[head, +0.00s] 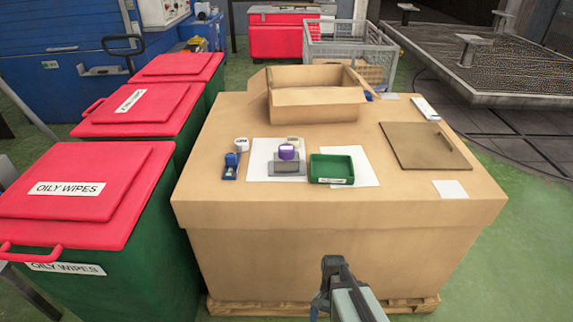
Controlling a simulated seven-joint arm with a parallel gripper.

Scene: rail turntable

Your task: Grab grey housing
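A small grey block-like housing (286,167) sits on a white sheet (261,160) on top of the large cardboard box (235,200). A purple round item (287,152) shows right at its top; I cannot tell whether it rests on it or stands just behind. My gripper (333,268) is at the bottom of the head view, in front of the box's near side and apart from the housing. Its fingers are too small and end-on to tell whether they are open or shut. No object shows in it.
Close to the housing are a green tray (331,169) on the right, a blue tool (231,166) and a white roll (242,144) on the left. An open carton (315,105) stands behind. A brown board (425,146) lies right. Red-lidded bins (75,200) stand left.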

